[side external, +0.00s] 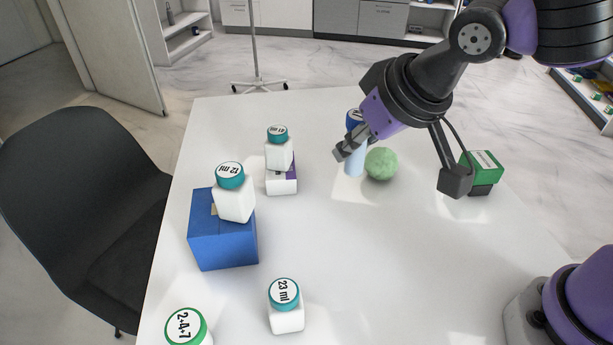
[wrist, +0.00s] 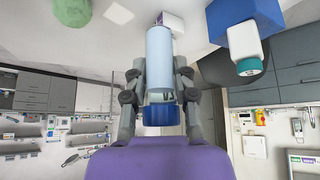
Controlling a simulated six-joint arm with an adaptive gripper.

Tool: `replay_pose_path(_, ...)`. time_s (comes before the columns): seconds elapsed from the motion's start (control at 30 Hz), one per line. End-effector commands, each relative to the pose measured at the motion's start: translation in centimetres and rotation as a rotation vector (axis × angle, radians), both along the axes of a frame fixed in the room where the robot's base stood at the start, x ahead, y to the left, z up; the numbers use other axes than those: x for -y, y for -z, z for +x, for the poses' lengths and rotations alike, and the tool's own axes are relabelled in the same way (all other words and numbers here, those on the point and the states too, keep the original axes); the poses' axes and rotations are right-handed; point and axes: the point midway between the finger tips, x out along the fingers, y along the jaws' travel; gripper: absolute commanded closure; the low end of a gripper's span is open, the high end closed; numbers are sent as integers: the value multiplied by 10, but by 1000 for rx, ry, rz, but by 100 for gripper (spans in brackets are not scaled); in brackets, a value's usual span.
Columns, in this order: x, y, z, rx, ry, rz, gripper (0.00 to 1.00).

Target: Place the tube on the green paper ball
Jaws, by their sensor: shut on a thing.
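The tube (side external: 355,162) is light blue with a dark blue cap and is roughly upright in the side view. It also shows in the wrist view (wrist: 160,60), between the two fingers. My gripper (side external: 346,150) is shut on it, below the cap. The green paper ball (side external: 381,164) is on the white table, just right of the tube in the side view. In the wrist view the ball (wrist: 73,12) is at the top left, apart from the tube. I cannot tell whether the tube's lower end touches the table.
A bottle stands on a blue box (side external: 222,240), and another on a white and purple box (side external: 281,184). A bottle marked 23 ml (side external: 286,308) and a green-capped bottle (side external: 186,328) are nearer. A green box (side external: 484,165) is at right. The table's middle is clear.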

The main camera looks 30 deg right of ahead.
Motion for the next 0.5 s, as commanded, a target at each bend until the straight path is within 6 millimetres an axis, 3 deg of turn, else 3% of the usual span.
replay_pose_path(0.1,31,-18,22,2,172,8,98)
replay_pose_path(0.23,55,-26,34,-4,283,15,98)
replay_pose_path(0.37,80,-16,45,-8,316,17,98)
replay_pose_path(0.5,112,8,63,-11,315,15,98)
